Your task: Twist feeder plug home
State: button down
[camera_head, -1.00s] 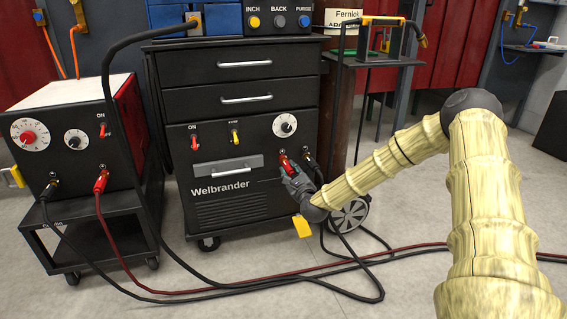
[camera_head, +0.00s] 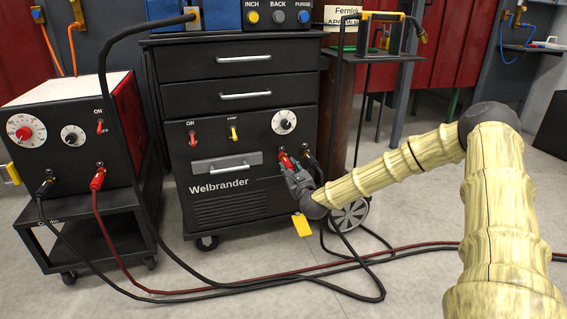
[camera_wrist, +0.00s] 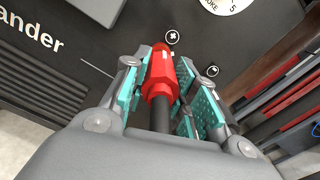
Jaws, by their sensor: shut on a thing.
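The red feeder plug (camera_wrist: 160,75) lies between the teal pads of my gripper (camera_wrist: 158,95), which is shut on it. Its black cable end points back toward my wrist. Its nose meets the front panel of the black Welbrander cabinet (camera_head: 235,210), just below a round marked symbol (camera_wrist: 173,36). How deep the plug sits cannot be told. In the head view the red plug (camera_head: 285,161) shows at the panel's right side, under the white dial (camera_head: 284,122), with my gripper (camera_head: 292,174) just below it.
Cables (camera_head: 340,265) run over the floor. A red-sided welder (camera_head: 75,140) stands left, and a gas bottle trolley (camera_head: 350,217) right.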

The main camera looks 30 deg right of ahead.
jog(key=shift+f+m+b, duration=0.1)
jog(key=shift+m+b, duration=1.6)
jog(key=shift+b, duration=0.35)
jog(key=c, duration=1.1)
grip_release()
jog(key=shift+s, duration=0.1)
jog(key=v, duration=1.1)
jog(key=shift+s, duration=0.4)
